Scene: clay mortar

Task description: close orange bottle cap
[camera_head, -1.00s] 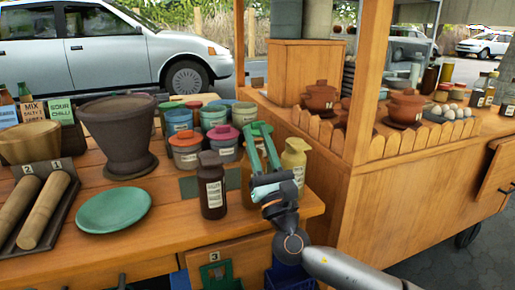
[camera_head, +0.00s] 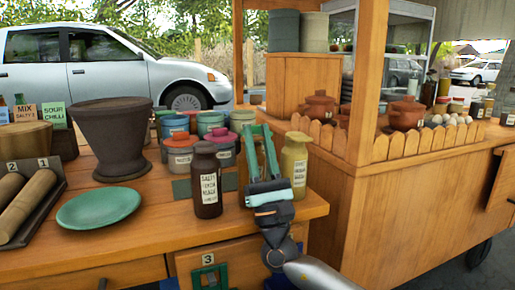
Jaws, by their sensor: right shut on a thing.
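My right gripper (camera_head: 257,130) stands upright over the front right of the wooden table, with its green fingers pointing up and away. It is shut on the orange bottle (camera_head: 243,172), which is mostly hidden behind the fingers; only a brownish-orange strip shows. I cannot tell whether its cap is on or which part the fingers touch. A dark brown labelled bottle (camera_head: 207,182) stands upright just left of the gripper. A yellow labelled bottle (camera_head: 295,165) stands just right of it. My left gripper is not in view.
A green plate (camera_head: 99,207) lies at the front left, with a dark mortar (camera_head: 118,140) behind it. Several lidded pots (camera_head: 181,152) stand behind the bottles. A wooden cart (camera_head: 400,200) rises close on the right. Bare tabletop (camera_head: 160,235) shows right of the plate.

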